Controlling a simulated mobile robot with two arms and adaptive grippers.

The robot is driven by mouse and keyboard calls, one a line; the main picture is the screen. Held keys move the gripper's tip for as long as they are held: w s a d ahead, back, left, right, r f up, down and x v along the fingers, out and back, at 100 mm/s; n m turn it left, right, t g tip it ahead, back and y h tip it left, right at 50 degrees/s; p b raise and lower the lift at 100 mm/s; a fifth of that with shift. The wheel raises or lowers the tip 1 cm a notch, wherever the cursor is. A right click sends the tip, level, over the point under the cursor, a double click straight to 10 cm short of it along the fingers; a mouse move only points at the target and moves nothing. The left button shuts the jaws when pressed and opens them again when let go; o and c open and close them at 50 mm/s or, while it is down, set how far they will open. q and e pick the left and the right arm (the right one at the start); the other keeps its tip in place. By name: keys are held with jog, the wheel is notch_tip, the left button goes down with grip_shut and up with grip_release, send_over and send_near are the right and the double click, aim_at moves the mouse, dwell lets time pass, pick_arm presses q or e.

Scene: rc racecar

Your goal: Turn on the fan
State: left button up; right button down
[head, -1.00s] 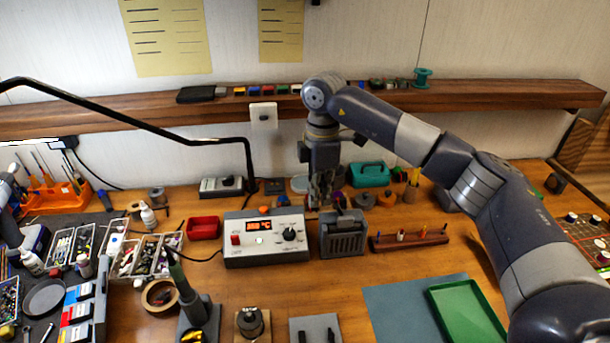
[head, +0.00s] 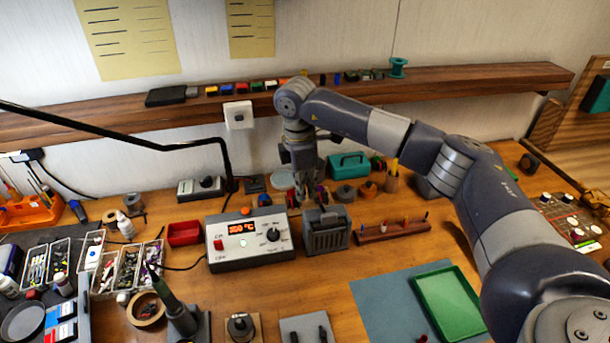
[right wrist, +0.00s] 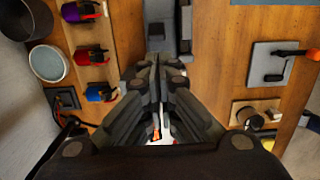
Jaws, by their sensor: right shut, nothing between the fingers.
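A small grey box with a slatted front, which looks like the fan (head: 326,234), stands on the bench right of the white soldering station (head: 252,256). My right gripper (head: 305,198) points down just behind and slightly left of the fan's top. In the right wrist view the right gripper (right wrist: 160,68) has its fingers together with nothing between them. Grey parts that may be the fan (right wrist: 165,30) lie beyond the fingertips there. I cannot tell whether the gripper touches the fan, and I see no switch on it. My left gripper is out of view.
A red tray (head: 184,233) stands left of the station. A wooden rack (head: 393,232) with small bits is right of the fan. A teal box (head: 348,165) and jars crowd behind. A green tray (head: 450,303) lies on a grey-blue mat (head: 375,307) in front.

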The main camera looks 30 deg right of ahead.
aim_at(308, 213)
jog(key=f, duration=0.2)
jog(key=f+p, duration=0.1)
jog(key=shift+s+d+f, duration=0.1)
jog(key=shift+d+f, duration=0.1)
jog(key=shift+f, duration=0.8)
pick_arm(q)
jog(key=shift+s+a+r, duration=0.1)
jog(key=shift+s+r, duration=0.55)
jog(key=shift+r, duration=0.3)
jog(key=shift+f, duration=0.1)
